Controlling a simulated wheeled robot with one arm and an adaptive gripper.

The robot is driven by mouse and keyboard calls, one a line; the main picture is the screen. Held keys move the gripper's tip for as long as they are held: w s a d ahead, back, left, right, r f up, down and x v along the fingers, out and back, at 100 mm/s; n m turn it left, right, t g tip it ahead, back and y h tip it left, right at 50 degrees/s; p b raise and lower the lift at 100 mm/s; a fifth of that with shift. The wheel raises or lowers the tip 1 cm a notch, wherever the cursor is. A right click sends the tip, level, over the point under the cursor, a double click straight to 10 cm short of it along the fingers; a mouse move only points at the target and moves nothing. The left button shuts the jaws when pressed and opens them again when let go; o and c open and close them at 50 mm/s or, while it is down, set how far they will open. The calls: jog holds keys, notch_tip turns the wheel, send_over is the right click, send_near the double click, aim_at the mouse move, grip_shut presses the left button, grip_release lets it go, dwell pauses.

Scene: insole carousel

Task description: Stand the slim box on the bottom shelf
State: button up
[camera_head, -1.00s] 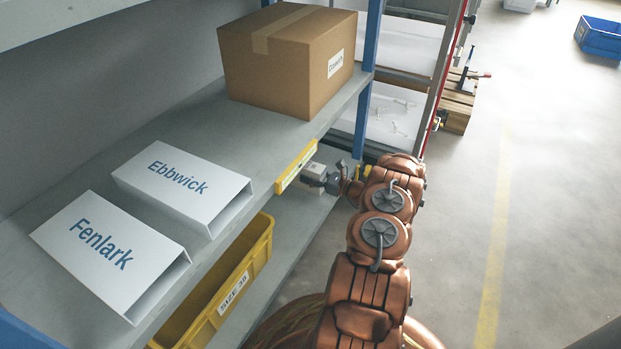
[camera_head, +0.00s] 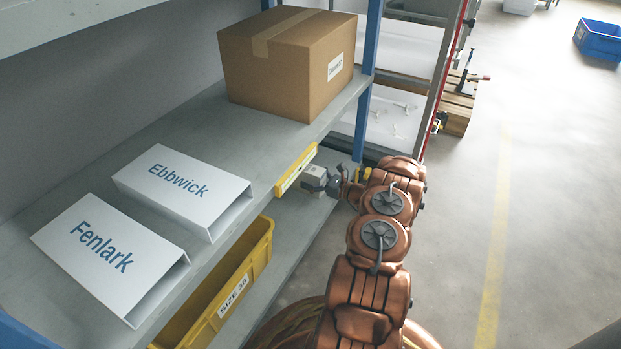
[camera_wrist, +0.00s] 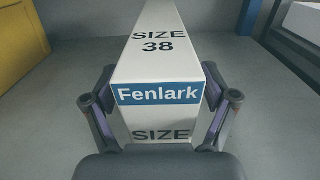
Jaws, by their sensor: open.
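The slim box (camera_wrist: 160,65) is white with a blue Fenlark band and SIZE 38 print. In the wrist view it stands on the grey bottom shelf (camera_wrist: 75,100), its long side running away from me. My gripper (camera_wrist: 160,115) has one finger on each side of its near end; the jaws are open, and I cannot tell whether either finger touches it. In the head view my gripper (camera_head: 335,182) is at the bottom shelf's front edge, and only a small part of the box (camera_head: 312,173) shows below the upper shelf; the rest is hidden.
A yellow SIZE 39 bin (camera_head: 225,290) stands on the bottom shelf to the left. A yellow wall (camera_wrist: 22,40) shows at left in the wrist view. Fenlark (camera_head: 95,255) and Ebbwick (camera_head: 180,185) sleeves and a cardboard box (camera_head: 285,70) are on the shelf above.

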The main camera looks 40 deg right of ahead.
jog(key=p+v, duration=0.5)
jog(key=v, duration=0.6)
jog(key=shift+s, duration=0.4)
jog(key=shift+d, duration=0.1)
